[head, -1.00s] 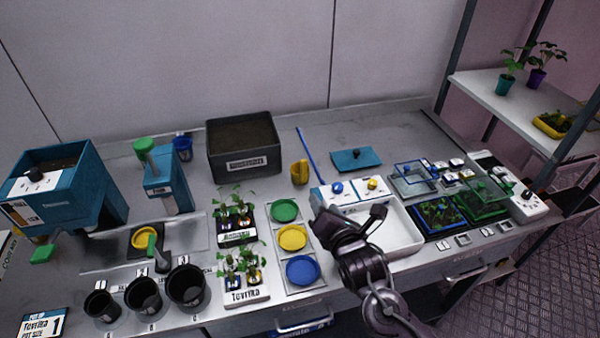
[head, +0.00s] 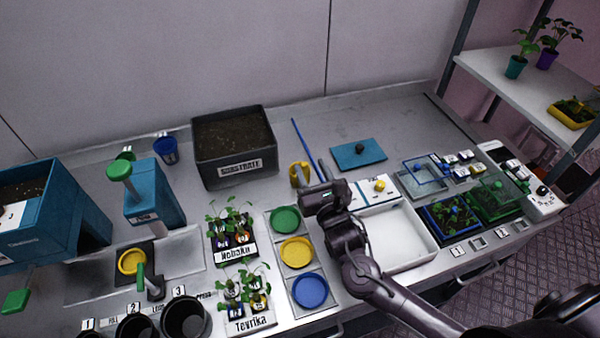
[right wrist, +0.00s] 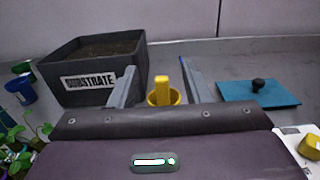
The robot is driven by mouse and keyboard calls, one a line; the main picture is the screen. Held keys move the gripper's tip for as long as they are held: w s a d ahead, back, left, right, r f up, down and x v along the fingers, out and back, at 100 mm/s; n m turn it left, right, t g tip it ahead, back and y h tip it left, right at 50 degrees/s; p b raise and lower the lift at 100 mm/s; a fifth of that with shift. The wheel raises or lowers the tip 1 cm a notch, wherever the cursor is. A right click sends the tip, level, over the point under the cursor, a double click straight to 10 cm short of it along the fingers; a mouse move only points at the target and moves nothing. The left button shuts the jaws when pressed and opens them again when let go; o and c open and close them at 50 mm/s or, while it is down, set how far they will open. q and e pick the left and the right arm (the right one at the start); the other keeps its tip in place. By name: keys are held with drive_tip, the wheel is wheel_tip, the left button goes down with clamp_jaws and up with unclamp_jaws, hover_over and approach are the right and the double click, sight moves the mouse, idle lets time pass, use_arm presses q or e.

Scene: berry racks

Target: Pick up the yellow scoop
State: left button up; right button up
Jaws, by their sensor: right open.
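The yellow scoop (head: 296,178) stands on the bench right of the substrate box, partly hidden by my right gripper in the head view. In the right wrist view the scoop (right wrist: 163,96) shows its upright handle above a rounded cup. My right gripper (right wrist: 160,80) is open and empty. Its two fingers frame the scoop from left and right, with the scoop appearing between them; I cannot tell how deep it sits. In the head view the right gripper (head: 312,186) is just in front of the scoop.
The substrate box (head: 194,160) stands left of the scoop, with a blue rod (head: 308,150) behind it. A teal lidded plate (head: 375,155) lies to the right. Green, yellow and blue dishes (head: 285,219) and a white tray (head: 418,268) are nearer the front.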

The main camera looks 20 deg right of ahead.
sight(303, 164)
wheel_tip(303, 164, down, 3)
drive_tip(key=shift+f, duration=0.2)
drive_tip(key=shift+w+p, duration=0.3)
drive_tip(key=shift+w, duration=0.3)
drive_tip(key=shift+w+f, duration=0.1)
drive_tip(key=shift+w, duration=0.95)
drive_tip(key=w+p, duration=0.1)
drive_tip(key=w, duration=0.2)
drive_tip(key=shift+w+a, duration=0.1)
drive_tip(key=shift+w, duration=0.7)
use_arm(q)
drive_tip(key=shift+s+r, duration=0.15)
drive_tip(key=shift+r, duration=0.4)
drive_tip(key=shift+s+r, duration=0.15)
drive_tip(key=shift+r, duration=0.35)
use_arm(e)
drive_tip(key=shift+s, duration=0.1)
clamp_jaws()
